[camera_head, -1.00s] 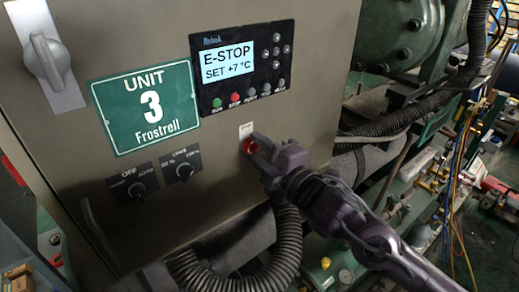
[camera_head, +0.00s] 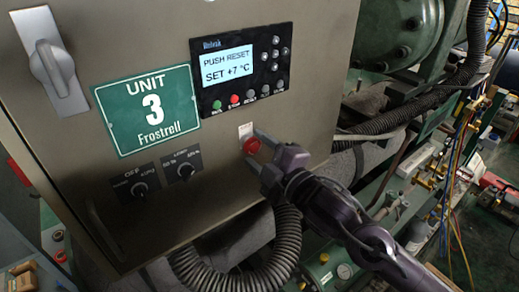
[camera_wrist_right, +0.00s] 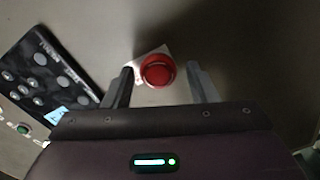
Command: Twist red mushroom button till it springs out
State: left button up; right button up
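The red mushroom button (camera_head: 251,147) sits on the front of the grey cabinet, below the control panel. My right gripper (camera_head: 255,146) is at the button, one finger on either side of it. In the right wrist view the red button (camera_wrist_right: 158,70) shows between the two spread fingers of my right gripper (camera_wrist_right: 160,73), with a gap visible on both sides. A pale label plate (camera_wrist_right: 150,56) lies behind the button. The panel display (camera_head: 228,66) reads "PUSH RESET" and "SET +7 °C". My left gripper is not in view.
The control panel has a row of small buttons, including green (camera_head: 217,105) and red (camera_head: 235,99). Two rotary knobs (camera_head: 139,188) are left of the button. A corrugated hose (camera_head: 290,245) hangs below my gripper. Pipes and a green machine (camera_head: 400,30) stand at right.

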jog(key=b+v, duration=0.1)
jog(key=v, duration=0.8)
dwell(0.5)
jog(key=shift+r, duration=0.1)
